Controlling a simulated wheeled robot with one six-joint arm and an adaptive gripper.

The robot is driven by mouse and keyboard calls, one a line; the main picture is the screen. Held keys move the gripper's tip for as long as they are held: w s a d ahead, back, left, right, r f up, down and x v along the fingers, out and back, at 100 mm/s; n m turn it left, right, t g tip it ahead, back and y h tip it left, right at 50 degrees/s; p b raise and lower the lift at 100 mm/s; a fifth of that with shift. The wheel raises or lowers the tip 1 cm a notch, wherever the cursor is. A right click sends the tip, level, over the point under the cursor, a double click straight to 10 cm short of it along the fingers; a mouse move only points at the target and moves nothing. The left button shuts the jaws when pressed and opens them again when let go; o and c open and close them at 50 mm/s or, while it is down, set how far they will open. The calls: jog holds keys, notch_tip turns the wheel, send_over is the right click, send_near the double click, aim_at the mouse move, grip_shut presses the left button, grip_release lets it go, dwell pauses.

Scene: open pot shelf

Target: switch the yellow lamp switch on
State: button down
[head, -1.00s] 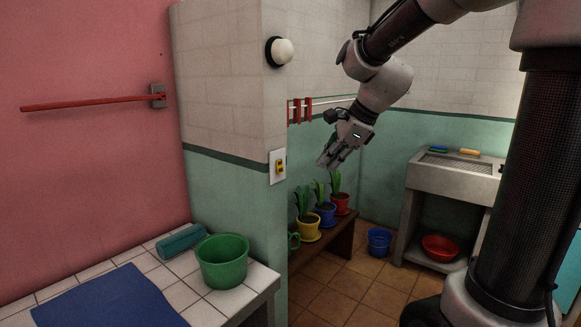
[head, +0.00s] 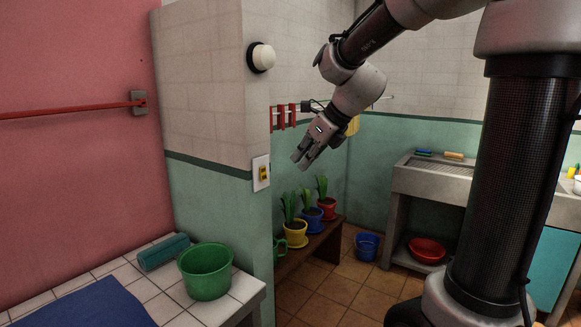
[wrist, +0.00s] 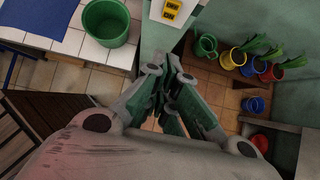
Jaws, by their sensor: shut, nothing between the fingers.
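The yellow lamp switch (head: 263,173) sits on a white plate on the end face of the tiled wall. It also shows at the top of the wrist view (wrist: 172,9). Its on or off position is too small to tell. A round white lamp (head: 263,57) with a black base is on the wall above it. My gripper (head: 303,162) is shut and empty, to the right of the switch in the head view, pointing down and left, apart from it. In the wrist view my gripper's fingers (wrist: 166,68) are below the switch.
A green pot (head: 206,272) and a teal roll (head: 163,252) are on the tiled counter (head: 150,292) below left. Several potted plants stand on a wooden bench (head: 325,238). A red rack (head: 283,117) hangs behind my gripper. A concrete sink (head: 430,180) is at right.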

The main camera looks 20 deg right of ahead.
aim_at(264, 173)
jog(key=w+a+r+x, duration=0.1)
jog(key=x, duration=1)
jog(key=shift+w+a, duration=0.35)
jog(key=shift+w, duration=0.2)
jog(key=shift+r, duration=0.15)
jog(key=shift+w+a, duration=0.15)
jog(key=shift+w, duration=0.05)
